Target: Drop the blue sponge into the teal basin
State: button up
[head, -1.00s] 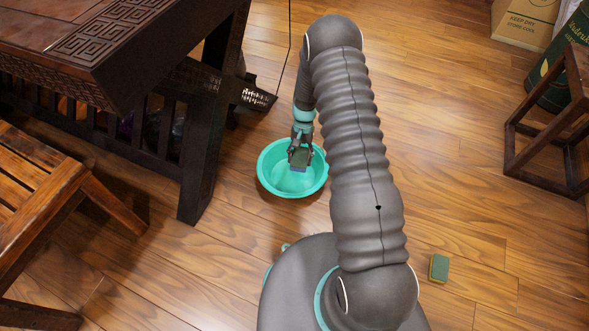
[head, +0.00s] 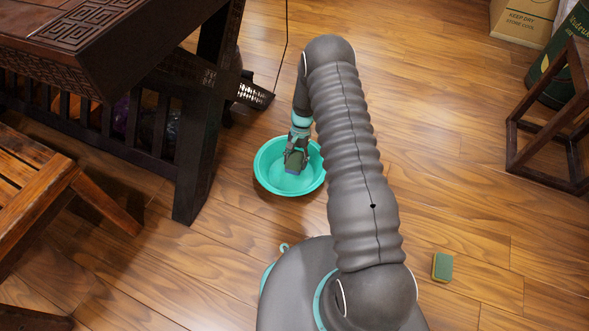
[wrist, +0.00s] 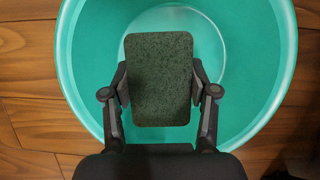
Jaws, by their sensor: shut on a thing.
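The blue sponge (head: 292,169) has a dark green scouring face, which fills the middle of the wrist view (wrist: 160,80). Its blue side shows only as a strip in the head view. My gripper (head: 295,159) is shut on it, with one finger on each side edge in the wrist view. The teal basin (head: 259,176) stands on the floor and is round and open. The sponge and fingertips are over the basin's inside, within its rim as seen from both cameras. I cannot tell whether the sponge touches the bottom. The basin looks otherwise empty.
A dark carved table (head: 190,185) stands left of the basin, with a wooden stool (head: 40,190) in front. A yellow-and-green sponge (head: 442,267) lies on the floor at right. A wooden stand (head: 520,150), green canister (head: 560,65) and carton (head: 522,20) are far right.

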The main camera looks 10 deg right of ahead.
jog(key=o, duration=1.1)
jog(key=v, duration=1.2)
jog(key=shift+s, duration=0.1)
